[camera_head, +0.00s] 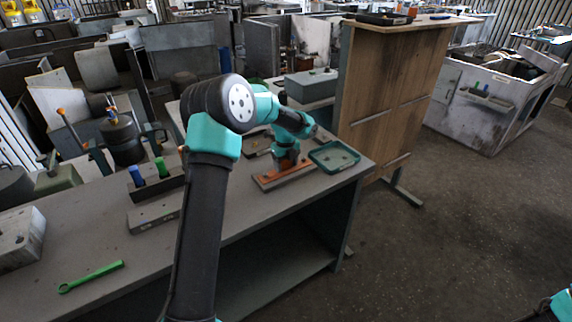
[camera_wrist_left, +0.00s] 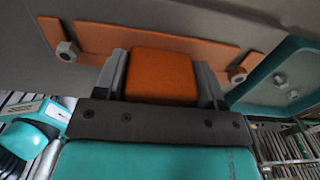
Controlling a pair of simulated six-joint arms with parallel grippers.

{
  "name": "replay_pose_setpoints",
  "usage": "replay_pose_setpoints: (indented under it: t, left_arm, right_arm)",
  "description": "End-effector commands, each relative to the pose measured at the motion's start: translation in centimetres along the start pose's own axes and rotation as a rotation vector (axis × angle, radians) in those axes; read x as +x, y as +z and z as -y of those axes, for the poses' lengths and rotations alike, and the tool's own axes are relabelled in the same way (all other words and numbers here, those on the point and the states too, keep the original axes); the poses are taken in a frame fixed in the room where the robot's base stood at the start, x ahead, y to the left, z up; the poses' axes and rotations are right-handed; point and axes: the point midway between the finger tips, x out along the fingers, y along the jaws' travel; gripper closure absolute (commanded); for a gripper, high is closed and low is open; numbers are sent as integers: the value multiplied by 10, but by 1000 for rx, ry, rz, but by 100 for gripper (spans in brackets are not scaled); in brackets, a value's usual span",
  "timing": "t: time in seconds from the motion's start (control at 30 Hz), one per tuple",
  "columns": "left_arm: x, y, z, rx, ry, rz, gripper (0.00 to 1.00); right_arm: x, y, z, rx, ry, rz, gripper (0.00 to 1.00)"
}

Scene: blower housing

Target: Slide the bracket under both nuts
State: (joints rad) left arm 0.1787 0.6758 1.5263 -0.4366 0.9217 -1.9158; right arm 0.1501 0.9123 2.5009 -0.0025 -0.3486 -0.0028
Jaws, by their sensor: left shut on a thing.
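The orange bracket (camera_wrist_left: 160,45) is a long flat plate with a raised orange block (camera_wrist_left: 160,76). My left gripper (camera_wrist_left: 162,80) is shut on this block, one finger on each side. I cannot tell how far the plate lies under either nut. In the head view the bracket (camera_head: 270,178) is low over the bench, below my left gripper (camera_head: 286,163), which partly hides it.
A teal tray (camera_head: 334,157) is right of the bracket, near the bench edge; the wrist view shows loose nuts (camera_wrist_left: 282,81) in it. A dark holder (camera_head: 157,184) with blue and green pieces and a green wrench (camera_head: 91,277) are to the left.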

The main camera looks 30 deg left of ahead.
Motion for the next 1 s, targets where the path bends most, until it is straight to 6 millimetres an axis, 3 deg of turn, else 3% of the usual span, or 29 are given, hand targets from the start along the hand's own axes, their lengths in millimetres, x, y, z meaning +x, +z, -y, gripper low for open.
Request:
replay_pose_setpoints:
  t: [0.27, 0.3, 0.6, 1.0]
  left_arm:
    - [6, -2, 0, 0, 3, -6, 72]
    - [6, -3, 0, 1, 4, -6, 35]
    - [5, -2, 0, 0, 2, -4, 7]
    - [4, -1, 0, 0, 2, -3, 0]
  right_arm:
    - [0, 0, 0, 0, 0, 0, 57]
    - [0, 0, 0, 0, 0, 0, 57]
    - [0, 0, 0, 0, 0, 0, 57]
    - [0, 0, 0, 0, 0, 0, 57]
